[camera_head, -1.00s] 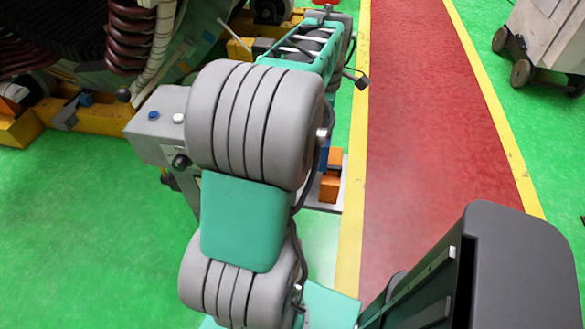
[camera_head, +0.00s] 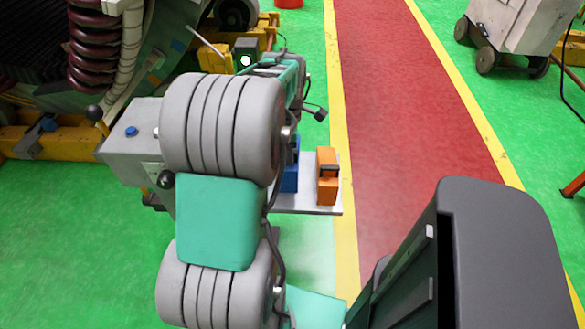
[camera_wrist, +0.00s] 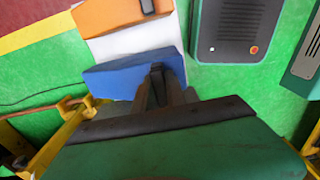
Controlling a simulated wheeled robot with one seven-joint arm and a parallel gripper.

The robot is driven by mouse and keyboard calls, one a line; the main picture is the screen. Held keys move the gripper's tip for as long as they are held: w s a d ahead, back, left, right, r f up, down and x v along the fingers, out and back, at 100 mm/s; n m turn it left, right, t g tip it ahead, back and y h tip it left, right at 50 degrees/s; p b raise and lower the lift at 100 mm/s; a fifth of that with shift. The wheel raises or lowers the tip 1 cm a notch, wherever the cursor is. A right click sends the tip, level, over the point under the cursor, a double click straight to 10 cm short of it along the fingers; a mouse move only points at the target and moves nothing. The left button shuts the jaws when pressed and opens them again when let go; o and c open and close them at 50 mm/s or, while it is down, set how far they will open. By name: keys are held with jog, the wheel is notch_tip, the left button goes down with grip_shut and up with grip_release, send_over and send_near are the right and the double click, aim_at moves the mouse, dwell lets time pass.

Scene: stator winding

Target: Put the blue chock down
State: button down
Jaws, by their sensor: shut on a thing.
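The blue chock (camera_wrist: 118,76) lies across the tips of my gripper (camera_wrist: 158,72) in the wrist view. The gripper is shut on it, near its right part. In the head view part of the blue chock (camera_head: 290,176) shows beside my arm, which hides my gripper there. The chock is over or on the left part of a pale board (camera_head: 308,207); I cannot tell whether it touches it. The pale board also shows in the wrist view (camera_wrist: 140,40), between the blue chock and an orange chock.
The orange chock (camera_head: 327,178) stands on the board, right of the blue one. A large machine with red-brown coils (camera_head: 92,45) and a yellow base stands at the left. A red walkway (camera_head: 385,110) runs clear at the right. A grey cart (camera_head: 510,30) stands beyond it.

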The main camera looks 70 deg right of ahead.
jog(key=shift+f, duration=2.4)
jog(key=shift+f, duration=0.2)
jog(key=c, duration=1.4)
grip_release()
jog(key=shift+o, duration=0.2)
notch_tip(320, 180, up, 12)
jog(key=shift+r+p, duration=0.2)
jog(key=shift+p, duration=0.1)
